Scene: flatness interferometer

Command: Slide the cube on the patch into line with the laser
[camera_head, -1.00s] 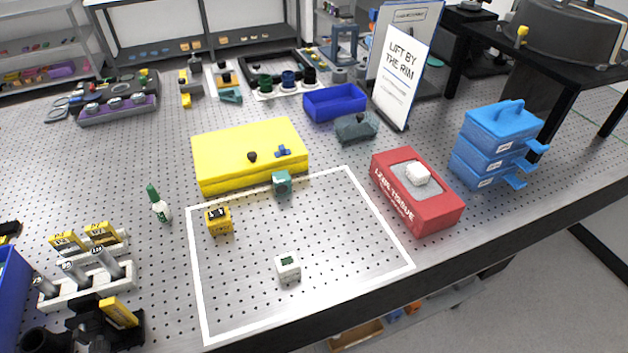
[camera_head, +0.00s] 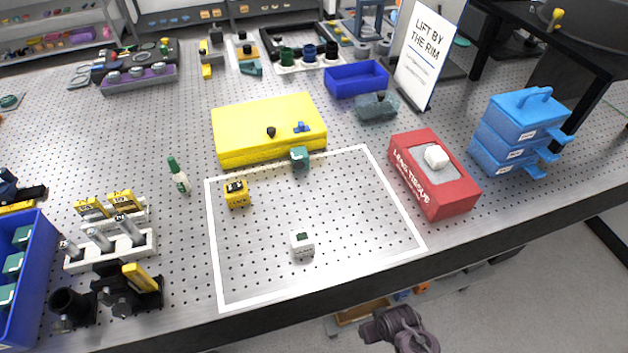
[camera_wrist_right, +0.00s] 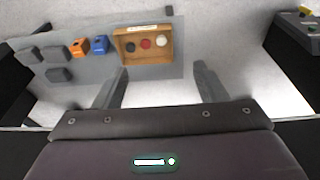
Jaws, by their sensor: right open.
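The patch (camera_head: 350,262) is a white outline on the perforated metal table. A white cube (camera_head: 302,245) with a dark green top mark stands near its front. A yellow cube (camera_head: 236,194) stands at its left, and a teal cube (camera_head: 299,158) at its back edge by a flat yellow box (camera_head: 262,130). I cannot tell which thing is the laser. In the right wrist view my right gripper (camera_wrist_right: 160,86) is open and empty, above a lower surface, away from the cubes. Part of my right arm shows at the head view's bottom. My left gripper is not in view.
A red tissue box (camera_head: 434,178) stands right of the patch, with blue stacked drawers (camera_head: 520,130) beyond. A wooden tray (camera_wrist_right: 145,58) lies under my right gripper. The patch's middle is clear.

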